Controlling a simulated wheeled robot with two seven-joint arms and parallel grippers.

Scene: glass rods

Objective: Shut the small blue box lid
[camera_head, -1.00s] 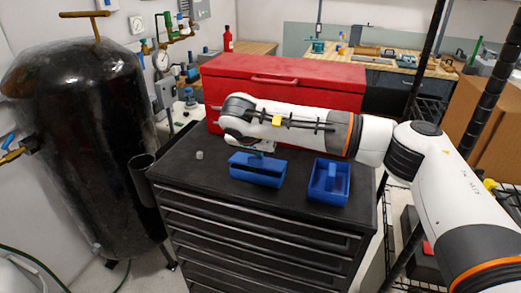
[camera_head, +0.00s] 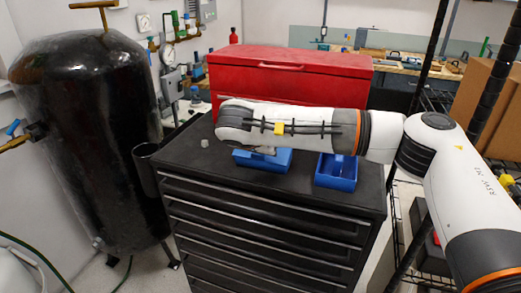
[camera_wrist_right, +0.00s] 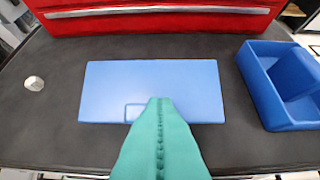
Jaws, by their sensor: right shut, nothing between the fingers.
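The small blue box (camera_head: 270,163) sits on the black cabinet top, partly hidden by my right arm in the head view. In the right wrist view its lid (camera_wrist_right: 150,85) is a flat light-blue rectangle that covers the box, with no gap visible. A small outlined handle or tab (camera_wrist_right: 134,112) shows near its front edge. My right gripper (camera_wrist_right: 158,103) has teal fingers, pressed together and empty. Their tips overlap the lid's front edge, beside the handle; I cannot tell if they touch. In the head view these fingers are hidden behind the arm. My left gripper is not in view.
An open blue bin (camera_head: 337,172) stands right of the box, also in the right wrist view (camera_wrist_right: 272,95). A small grey nut-like piece (camera_head: 205,143) lies left. A red chest (camera_head: 290,75) stands behind. The black cabinet top (camera_wrist_right: 50,130) is otherwise clear.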

